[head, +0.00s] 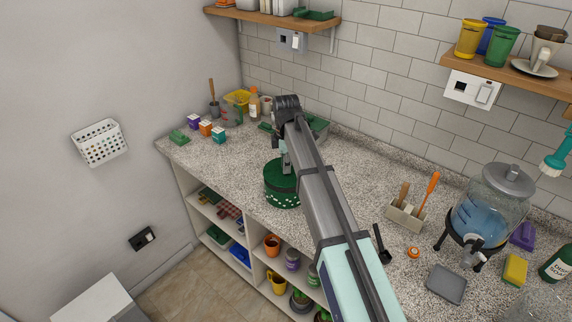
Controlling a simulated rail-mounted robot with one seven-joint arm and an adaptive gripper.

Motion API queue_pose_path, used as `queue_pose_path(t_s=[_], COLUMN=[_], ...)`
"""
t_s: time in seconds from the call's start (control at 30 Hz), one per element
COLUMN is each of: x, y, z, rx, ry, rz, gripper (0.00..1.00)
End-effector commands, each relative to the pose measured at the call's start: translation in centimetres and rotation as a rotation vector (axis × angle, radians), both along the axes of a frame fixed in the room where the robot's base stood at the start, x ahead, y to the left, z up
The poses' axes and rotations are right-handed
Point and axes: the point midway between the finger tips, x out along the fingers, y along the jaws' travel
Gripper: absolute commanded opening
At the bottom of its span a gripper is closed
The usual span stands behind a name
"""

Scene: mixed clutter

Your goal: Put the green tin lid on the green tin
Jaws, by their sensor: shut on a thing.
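The green tin (281,198) stands upright on the speckled counter, near its front edge, left of my arm. The green tin lid (273,170) is at the top of the tin. My gripper (287,168) points down over the tin and is shut on the lid. My arm and gripper hide the right part of the lid. From this view I cannot tell whether the lid rests fully on the rim or is slightly above it.
Small cartons (205,127) and an orange-capped bottle (254,104) stand at the back left. A utensil holder (407,214), a water dispenser (490,209) and a grey tray (446,284) are on the right. The counter (230,160) left of the tin is clear.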

Motion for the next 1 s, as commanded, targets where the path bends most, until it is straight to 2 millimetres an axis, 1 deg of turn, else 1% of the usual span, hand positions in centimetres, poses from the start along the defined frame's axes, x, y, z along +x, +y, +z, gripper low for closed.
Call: queue_pose_path(t_s=[1.0], x=[0.0], y=[0.0], z=[-2.3], rx=[0.000], ry=[0.000], rz=[0.000], gripper=[0.00])
